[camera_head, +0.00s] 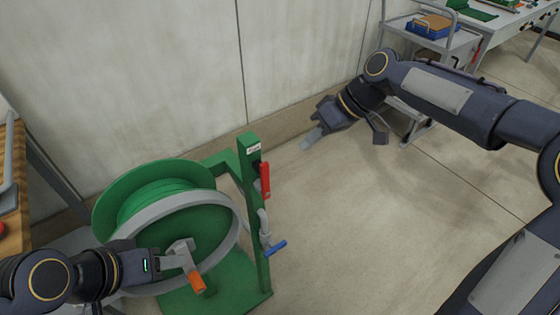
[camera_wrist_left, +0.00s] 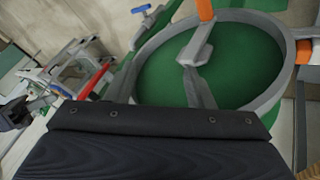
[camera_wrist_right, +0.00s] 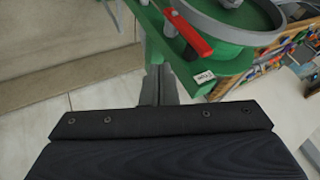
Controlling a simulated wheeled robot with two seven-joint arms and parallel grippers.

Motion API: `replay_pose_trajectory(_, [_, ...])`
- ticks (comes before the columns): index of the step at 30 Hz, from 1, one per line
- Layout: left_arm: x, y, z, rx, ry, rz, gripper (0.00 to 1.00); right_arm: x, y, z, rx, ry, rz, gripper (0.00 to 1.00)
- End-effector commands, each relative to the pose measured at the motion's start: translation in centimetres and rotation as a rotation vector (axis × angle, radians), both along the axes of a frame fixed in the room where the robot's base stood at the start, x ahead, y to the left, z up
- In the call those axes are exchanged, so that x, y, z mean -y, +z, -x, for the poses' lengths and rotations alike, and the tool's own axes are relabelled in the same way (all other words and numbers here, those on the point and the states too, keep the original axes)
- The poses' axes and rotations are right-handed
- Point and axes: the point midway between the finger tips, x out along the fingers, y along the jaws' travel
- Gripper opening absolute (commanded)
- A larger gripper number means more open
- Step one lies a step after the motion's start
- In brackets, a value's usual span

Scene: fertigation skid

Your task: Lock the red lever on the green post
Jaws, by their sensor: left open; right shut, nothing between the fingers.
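The green post (camera_head: 249,190) stands upright beside the hose reel. The red lever (camera_head: 265,180) sits on its right side near the top, roughly in line with the post. In the right wrist view the red lever (camera_wrist_right: 190,32) shows beyond the fingers, near a white label. My right gripper (camera_head: 312,137) is shut and empty, to the right of the post and apart from the lever. My left gripper (camera_head: 180,252) is open at the reel's grey handwheel, near its orange handle (camera_head: 196,282). I cannot tell whether it touches the handwheel.
The green hose reel (camera_head: 150,190) with its grey handwheel (camera_head: 222,252) fills the lower left. A blue valve handle (camera_head: 275,247) sticks out low on the post. A grey cart (camera_head: 455,45) stands at the back right. Floor right of the post is clear.

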Motion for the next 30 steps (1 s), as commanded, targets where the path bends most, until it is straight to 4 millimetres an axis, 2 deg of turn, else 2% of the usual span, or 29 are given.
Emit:
replay_pose_trajectory(3, [0.0, -0.1, 0.0, 0.0, 0.0, 0.0, 0.48, -1.8, -2.3, 0.0, -0.004, 0.005, -0.001, 0.0])
replay_pose_trajectory(8, [0.0, -0.2, 0.0, 0.0, 0.0, 0.0, 0.48, -3.7, -4.9, 0.0, -0.003, 0.003, 0.0, 0.0])
replay_pose_trajectory(16, [0.0, 0.2, 0.0, 0.0, 0.0, 0.0, 0.48, -6.4, -4.6, 2.0, 0.0, 0.001, 0.001, 0.0])
replay_pose_trajectory(30, [0.0, 0.2, 0.0, 0.0, 0.0, 0.0, 0.48, -6.8, -4.6, 2.2, 0.001, 0.0, 0.001, 0.0])
